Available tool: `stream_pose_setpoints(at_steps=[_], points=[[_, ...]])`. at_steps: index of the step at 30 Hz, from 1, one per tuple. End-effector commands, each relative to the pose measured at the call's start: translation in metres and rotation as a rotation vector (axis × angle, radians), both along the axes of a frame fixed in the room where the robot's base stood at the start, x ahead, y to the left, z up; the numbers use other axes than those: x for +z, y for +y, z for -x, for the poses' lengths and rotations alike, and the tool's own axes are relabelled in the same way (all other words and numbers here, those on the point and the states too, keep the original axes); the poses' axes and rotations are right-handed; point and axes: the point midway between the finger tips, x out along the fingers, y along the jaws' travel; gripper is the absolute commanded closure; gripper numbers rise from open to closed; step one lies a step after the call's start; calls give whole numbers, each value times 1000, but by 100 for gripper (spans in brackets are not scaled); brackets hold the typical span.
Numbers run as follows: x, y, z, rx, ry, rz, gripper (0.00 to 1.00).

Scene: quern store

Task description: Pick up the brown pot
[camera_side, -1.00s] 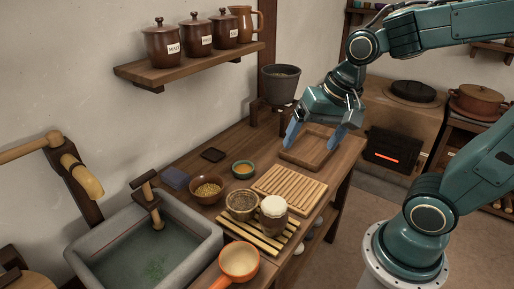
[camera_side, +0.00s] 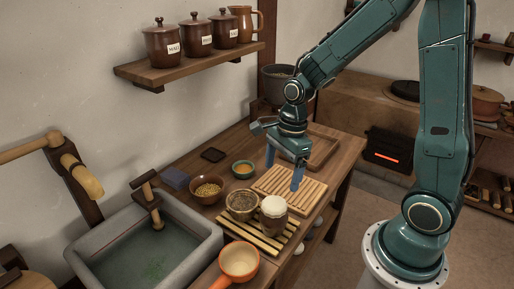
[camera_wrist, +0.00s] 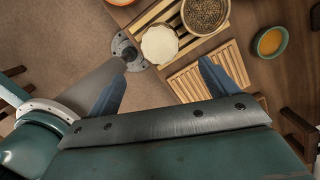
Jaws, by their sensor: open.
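A small brown pot (camera_side: 273,226) with a cream top stands upright on a slatted wooden rack (camera_side: 241,242) near the table's front edge. In the wrist view its cream top (camera_wrist: 159,44) shows just beyond the fingers, roughly between them; its body is hidden below. Other brown pots with lids stand on the wall shelf, and a lidded reddish-brown pot (camera_side: 486,104) stands at the back right. My gripper (camera_side: 284,172) is open and empty, its blue fingers pointing down above the ridged wooden board (camera_side: 290,190), behind the small pot and apart from it.
A seed-filled bowl (camera_side: 241,205) stands close left of the small pot. An orange-handled pan (camera_side: 239,262) is in front. A brown bowl (camera_side: 206,190), a green bowl (camera_side: 243,170) and a stone sink (camera_side: 205,250) lie to the left. A wooden tray (camera_side: 325,150) is behind.

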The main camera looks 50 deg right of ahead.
Motion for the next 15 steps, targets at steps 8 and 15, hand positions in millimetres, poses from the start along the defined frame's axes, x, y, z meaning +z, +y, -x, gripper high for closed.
stream_pose_setpoints(at_steps=[8,15], points=[[-3,0,0,-10,4,-2,15],[-22,3,-1,-8,7,-3,15]])
